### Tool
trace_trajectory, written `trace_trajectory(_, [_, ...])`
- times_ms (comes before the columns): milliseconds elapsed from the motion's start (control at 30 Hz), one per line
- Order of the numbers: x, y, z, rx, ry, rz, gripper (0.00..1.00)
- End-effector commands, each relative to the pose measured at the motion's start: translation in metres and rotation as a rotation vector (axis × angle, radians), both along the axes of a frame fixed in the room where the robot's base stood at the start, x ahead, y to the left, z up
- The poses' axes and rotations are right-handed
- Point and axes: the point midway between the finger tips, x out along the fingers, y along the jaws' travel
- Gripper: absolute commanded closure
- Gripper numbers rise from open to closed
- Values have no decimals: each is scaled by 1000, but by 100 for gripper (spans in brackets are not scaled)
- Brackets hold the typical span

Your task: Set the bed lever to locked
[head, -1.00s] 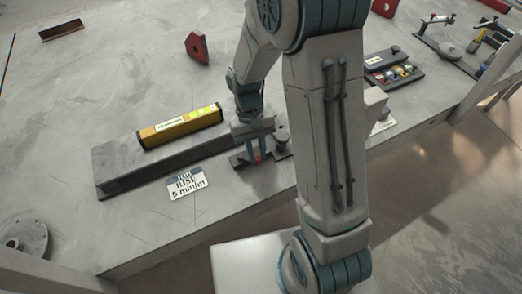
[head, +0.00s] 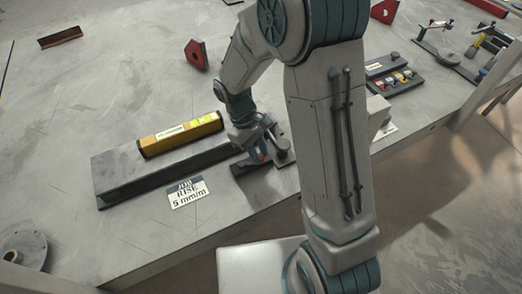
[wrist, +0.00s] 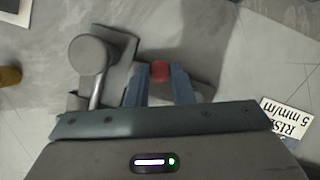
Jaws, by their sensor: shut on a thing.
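My gripper (head: 258,147) is shut on the red-tipped bed lever, beside the right end of the long grey bed (head: 125,185). In the wrist view its two blue fingers (wrist: 160,88) stand on either side of the lever's round red knob (wrist: 160,70). In the head view the fingers lean over and mostly hide the lever. A dark base plate lies under the lever, and a grey round-topped post (wrist: 89,55) stands beside the fingers. It also shows in the head view (head: 282,146). No lock marking is readable.
A yellow level (head: 181,135) lies on the bed. A white card (head: 187,192) reading "RISE 5 mm/m" lies in front. A red angled block (head: 197,55) stands behind, and a tray of coloured pieces (head: 393,75) is at the right. The table's front edge is close.

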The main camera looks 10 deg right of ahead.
Motion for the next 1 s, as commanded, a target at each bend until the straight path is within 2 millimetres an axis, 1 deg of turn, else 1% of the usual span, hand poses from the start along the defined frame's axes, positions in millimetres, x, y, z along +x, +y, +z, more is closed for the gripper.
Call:
trace_trajectory(333, [0, 1, 0, 1, 0, 1, 100])
trace_trajectory(367, [0, 1, 0, 1, 0, 1, 71])
trace_trajectory(400, [0, 1, 0, 1, 0, 1, 60])
trace_trajectory(433, [0, 1, 0, 1, 0, 1, 57])
trace_trajectory(667, [0, 0, 0, 0, 0, -1, 57])
trace_trajectory(767, [1, 0, 3, 1, -1, -2, 57])
trace_trajectory(867, [5, 3, 13, 1, -3, -2, 57])
trace_trajectory(1000, [13, 11, 39, 2, -5, 0, 57])
